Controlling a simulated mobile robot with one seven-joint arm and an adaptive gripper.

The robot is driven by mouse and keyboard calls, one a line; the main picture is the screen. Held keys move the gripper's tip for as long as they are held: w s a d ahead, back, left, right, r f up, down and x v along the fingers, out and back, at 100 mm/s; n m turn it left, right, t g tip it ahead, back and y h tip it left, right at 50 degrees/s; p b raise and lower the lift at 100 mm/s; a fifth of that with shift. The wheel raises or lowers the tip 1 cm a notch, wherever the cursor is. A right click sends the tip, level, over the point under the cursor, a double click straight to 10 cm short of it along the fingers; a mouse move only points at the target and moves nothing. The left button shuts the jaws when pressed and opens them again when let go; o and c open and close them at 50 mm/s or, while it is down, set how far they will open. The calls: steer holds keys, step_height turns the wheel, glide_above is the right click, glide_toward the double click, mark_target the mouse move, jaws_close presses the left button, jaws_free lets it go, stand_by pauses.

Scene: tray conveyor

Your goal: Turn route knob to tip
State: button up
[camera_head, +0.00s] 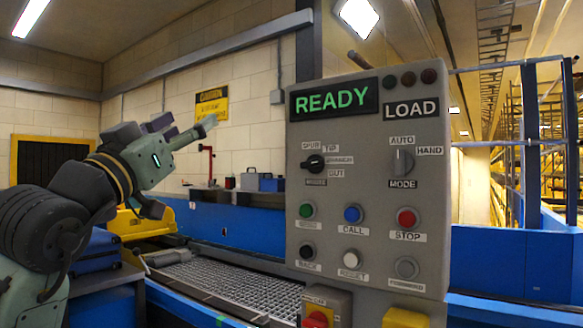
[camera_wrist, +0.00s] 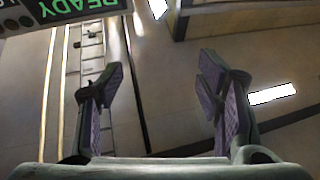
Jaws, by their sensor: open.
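The route knob (camera_head: 314,163) is a black rotary knob at the upper left of a grey control panel (camera_head: 330,222). Labels around it include SPUR at its upper left and TIP (camera_head: 329,148) above it. Its pointer looks roughly sideways, but its exact setting is too small to tell. My gripper (camera_head: 188,126) is raised to the left of the panel, apart from it. In the wrist view my gripper (camera_wrist: 162,78) has its two fingers spread, with nothing between them. The knob is not visible in the wrist view.
A green READY display (camera_head: 331,97) tops the panel; it shows in the wrist view (camera_wrist: 85,6) too.

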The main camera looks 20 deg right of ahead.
mark_target(309, 164)
steer(key=w+d+f+g+p, duration=0.1)
steer(key=w+d+g, duration=0.1)
steer(key=d, duration=0.5)
steer(key=w+d+f+m+g+p, duration=0.1)
steer(key=w+d+f+g, duration=0.1)
steer(key=d, duration=0.6)
steer(key=w+d+f+g, duration=0.2)
steer(key=w+d+g, duration=0.2)
steer(key=d, duration=0.3)
steer(key=shift+w+d+f+p, duration=0.1)
steer(key=shift+d+p, duration=0.25)
steer(key=shift+p, duration=0.05)
steer(key=shift+c, duration=0.6)
steer(key=c, duration=1)
